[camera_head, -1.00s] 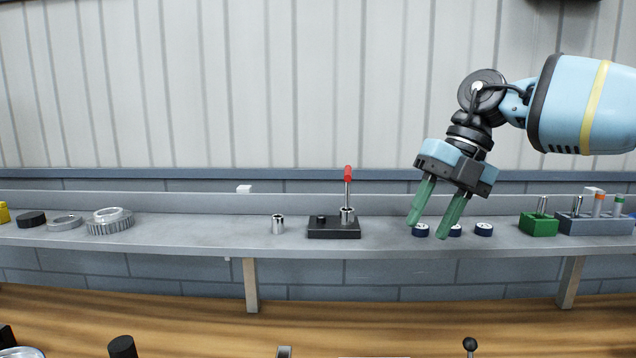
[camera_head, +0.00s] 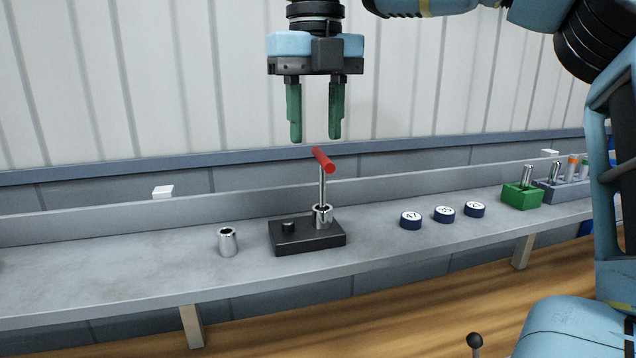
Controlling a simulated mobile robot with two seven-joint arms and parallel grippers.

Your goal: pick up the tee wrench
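The tee wrench (camera_head: 323,162) has a red cross handle on top of a thin metal shaft. It stands upright, its lower end in a silver socket on a black block (camera_head: 308,237) on the grey shelf. My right gripper (camera_head: 314,138) points straight down just above the red handle. Its two green fingers are apart with nothing between them, and it does not appear to touch the wrench. My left gripper is not in view.
A loose silver socket (camera_head: 228,241) stands left of the block. Several dark numbered discs (camera_head: 411,220) lie to the right. A green holder (camera_head: 521,195) and a grey rack (camera_head: 563,190) hold upright pieces farther right. The shelf's left part (camera_head: 100,265) is mostly clear.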

